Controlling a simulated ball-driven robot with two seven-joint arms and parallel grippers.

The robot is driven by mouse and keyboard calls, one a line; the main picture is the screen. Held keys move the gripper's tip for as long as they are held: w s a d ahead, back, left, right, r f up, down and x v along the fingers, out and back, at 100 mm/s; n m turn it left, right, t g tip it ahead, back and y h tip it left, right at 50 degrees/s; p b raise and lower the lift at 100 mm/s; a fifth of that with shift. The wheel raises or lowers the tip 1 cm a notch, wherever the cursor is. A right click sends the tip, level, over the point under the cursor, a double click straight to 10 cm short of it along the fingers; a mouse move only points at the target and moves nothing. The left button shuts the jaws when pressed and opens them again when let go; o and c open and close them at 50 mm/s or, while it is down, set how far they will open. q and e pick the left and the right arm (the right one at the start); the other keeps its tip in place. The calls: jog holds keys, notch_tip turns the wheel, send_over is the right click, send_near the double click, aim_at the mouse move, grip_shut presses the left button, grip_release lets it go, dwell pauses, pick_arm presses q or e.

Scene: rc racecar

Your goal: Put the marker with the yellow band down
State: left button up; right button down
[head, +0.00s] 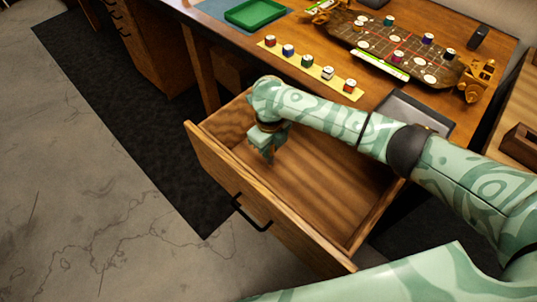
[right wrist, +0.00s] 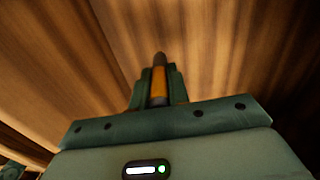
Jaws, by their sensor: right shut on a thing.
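The marker with the yellow band (right wrist: 159,82) shows in the right wrist view, a dark stick with a yellow-orange band, between the two fingers of my right gripper (right wrist: 156,90). My right gripper is shut on it. In the head view my right gripper (head: 268,152) points down inside the open wooden drawer (head: 335,195), near its left side. The marker cannot be made out in the head view. In the wrist view, wooden drawer boards lie beyond the marker's tip; I cannot tell whether it touches them. My left gripper is not in view.
The drawer's visible floor is bare. Its front has a black handle (head: 250,214). On the desk are a yellow strip (head: 298,62) with several small coloured jars, a green tray (head: 255,13), a game board (head: 440,72) and a grey flat panel (head: 400,105) near the edge.

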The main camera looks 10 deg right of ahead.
notch_tip(320, 180, down, 4)
jog(key=shift+w+a+r+b, duration=0.1)
jog(key=shift+w+b, duration=0.05)
jog(key=shift+b, duration=0.7)
jog(key=shift+r, duration=0.1)
jog(key=c, duration=1.3)
grip_release()
jog(key=shift+f, duration=0.2)
jog(key=shift+c, duration=0.2)
jog(key=shift+r, duration=0.1)
notch_tip(320, 180, up, 12)
jog(key=p, duration=0.5)
jog(key=shift+r+p, duration=0.1)
jog(key=shift+p, duration=0.3)
